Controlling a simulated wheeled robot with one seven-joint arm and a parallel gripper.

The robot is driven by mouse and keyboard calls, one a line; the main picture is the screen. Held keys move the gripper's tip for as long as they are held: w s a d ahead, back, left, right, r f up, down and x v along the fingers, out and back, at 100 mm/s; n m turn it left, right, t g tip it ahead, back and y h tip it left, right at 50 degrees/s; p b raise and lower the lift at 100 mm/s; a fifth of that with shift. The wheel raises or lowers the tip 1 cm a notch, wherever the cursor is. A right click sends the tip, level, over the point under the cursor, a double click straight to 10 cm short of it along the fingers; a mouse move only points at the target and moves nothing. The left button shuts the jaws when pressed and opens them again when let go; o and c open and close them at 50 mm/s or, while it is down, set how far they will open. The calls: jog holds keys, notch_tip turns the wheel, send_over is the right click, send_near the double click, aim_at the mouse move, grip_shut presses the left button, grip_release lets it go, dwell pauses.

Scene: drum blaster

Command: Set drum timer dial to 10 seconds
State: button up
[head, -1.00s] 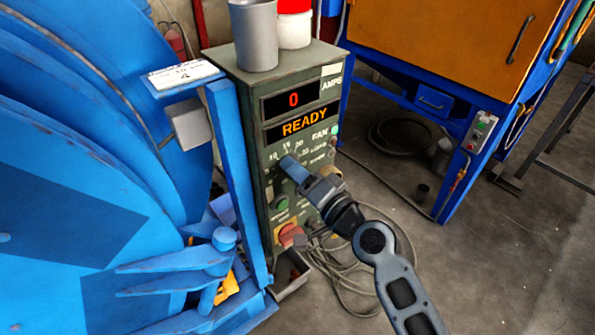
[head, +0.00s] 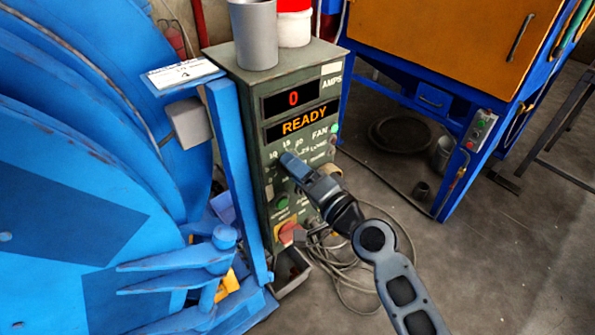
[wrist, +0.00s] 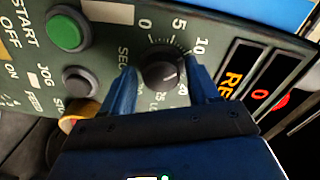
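The timer dial (wrist: 160,72) is a round dark knob on the green control panel (wrist: 225,40), with a number scale around it. In the wrist view 0, 5 and 10 read along its upper side. A small pale mark shows on the knob's lower right part, but I cannot tell exactly which number it points at. My gripper (wrist: 163,82) has one blue finger on each side of the knob, spread apart, with a narrow gap at the left; I cannot tell whether the right finger touches. In the head view my gripper (head: 287,160) is at the panel and hides the knob.
A green START button (wrist: 64,30) and a grey JOG button (wrist: 78,80) sit left of the dial. The display (head: 304,122) reads READY, with a red 0 above. A red knob (head: 290,232) is lower down. The blue drum machine (head: 80,190) stands close at left.

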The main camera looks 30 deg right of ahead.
jog(key=shift+o, duration=0.5)
jog(key=s+d+b, duration=0.1)
jog(key=s, duration=0.6)
jog(key=shift+s+d+b, duration=0.25)
jog(key=shift+s+b, duration=0.05)
jog(key=s+f+n+g+h+p, duration=0.25)
jog(key=s+n, duration=0.25)
jog(key=s, duration=1.5)
jog(key=s+r+n, duration=0.3)
jog(key=s+r, duration=0.1)
jog(key=s, duration=0.3)
jog(key=s+a+r+n+p, duration=0.1)
jog(key=s+r+n, duration=0.2)
jog(key=s, duration=0.4)
jog(key=shift+s+a+r+n+h, duration=0.25)
jog(key=shift+r+h, duration=0.2)
jog(key=shift+r, duration=0.4)
